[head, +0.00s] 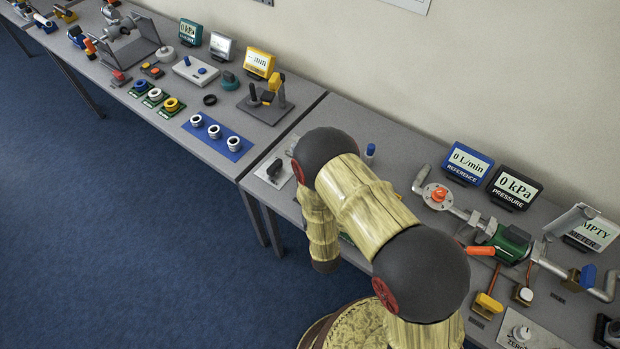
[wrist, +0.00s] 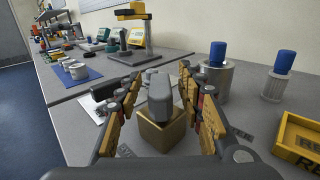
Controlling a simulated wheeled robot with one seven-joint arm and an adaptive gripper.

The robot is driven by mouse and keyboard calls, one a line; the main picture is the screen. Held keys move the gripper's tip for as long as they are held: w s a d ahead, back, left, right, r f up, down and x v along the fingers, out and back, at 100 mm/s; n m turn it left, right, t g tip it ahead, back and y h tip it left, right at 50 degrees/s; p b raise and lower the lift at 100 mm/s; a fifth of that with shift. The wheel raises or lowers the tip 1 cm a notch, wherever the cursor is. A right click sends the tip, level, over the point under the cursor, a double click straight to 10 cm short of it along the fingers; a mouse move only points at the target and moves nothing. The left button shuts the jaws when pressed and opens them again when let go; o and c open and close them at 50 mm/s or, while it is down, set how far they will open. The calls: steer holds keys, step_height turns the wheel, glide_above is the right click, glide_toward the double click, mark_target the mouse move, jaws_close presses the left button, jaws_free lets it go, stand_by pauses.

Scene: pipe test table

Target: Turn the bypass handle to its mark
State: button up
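In the wrist view a grey upright handle (wrist: 160,92) stands on a square brass block (wrist: 163,130) on the table. It may be the bypass handle; I see no label naming it. My gripper (wrist: 159,82) is open, with its yellow-and-grey fingers on either side of this handle. A gap shows on both sides, so neither finger seems to touch it. I cannot make out a mark for the handle. In the head view my arm hides the gripper and the brass block.
Two metal canisters with blue tops (wrist: 217,75) (wrist: 276,80) and a yellow tray (wrist: 297,140) stand to the right. A dark handle on a white plate (head: 275,171) lies left of my arm. Pipework with an orange lever (head: 478,250) and displays (head: 467,163) fills the table's right part.

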steer(key=s, duration=0.4)
steer(key=s+d, duration=0.1)
steer(key=s, duration=0.7)
steer(key=shift+d, duration=0.25)
